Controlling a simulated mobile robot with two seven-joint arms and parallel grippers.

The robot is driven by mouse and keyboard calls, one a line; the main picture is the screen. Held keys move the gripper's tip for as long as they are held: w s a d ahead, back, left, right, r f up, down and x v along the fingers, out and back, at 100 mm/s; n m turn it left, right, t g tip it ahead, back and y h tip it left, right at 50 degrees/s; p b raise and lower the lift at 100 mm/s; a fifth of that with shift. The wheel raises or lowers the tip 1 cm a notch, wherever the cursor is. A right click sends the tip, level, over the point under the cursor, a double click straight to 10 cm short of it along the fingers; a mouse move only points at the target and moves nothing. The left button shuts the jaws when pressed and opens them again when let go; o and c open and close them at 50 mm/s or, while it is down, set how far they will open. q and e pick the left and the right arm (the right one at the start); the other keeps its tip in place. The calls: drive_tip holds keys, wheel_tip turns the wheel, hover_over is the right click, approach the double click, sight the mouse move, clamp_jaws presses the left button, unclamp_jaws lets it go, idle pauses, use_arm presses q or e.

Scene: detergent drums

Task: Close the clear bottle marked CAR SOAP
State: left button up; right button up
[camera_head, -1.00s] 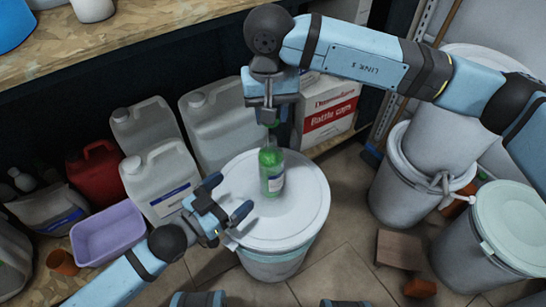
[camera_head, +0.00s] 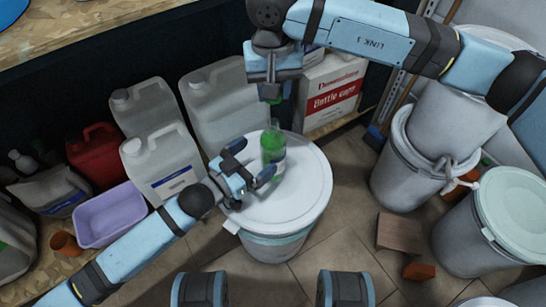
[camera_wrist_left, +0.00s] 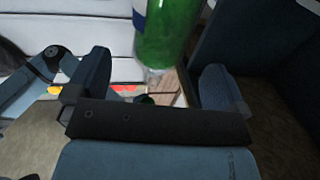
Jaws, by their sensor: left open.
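The clear bottle with green contents (camera_head: 271,143) stands upright on the white drum lid (camera_head: 305,190), a pale label on its side; its lettering is too small to read. It also shows upside down in the left wrist view (camera_wrist_left: 167,35). My left gripper (camera_head: 250,165) is open at the bottle's left side, one finger partly in front of its lower part. In the wrist view the bottle is between the fingers, without clear contact. My right gripper (camera_head: 271,92) hangs above the bottle, shut on a small green cap (camera_head: 276,99), apart from the bottle top.
White jerrycans (camera_head: 165,165), a red can (camera_head: 95,150) and a purple basin (camera_head: 108,214) stand to the left. Grey drums (camera_head: 455,235) stand to the right. The lid's front and right are clear.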

sight(272, 144)
use_arm(q)
drive_tip(key=x, duration=0.6)
drive_tip(key=c, duration=1.4)
use_arm(e)
drive_tip(key=shift+f, duration=2.5)
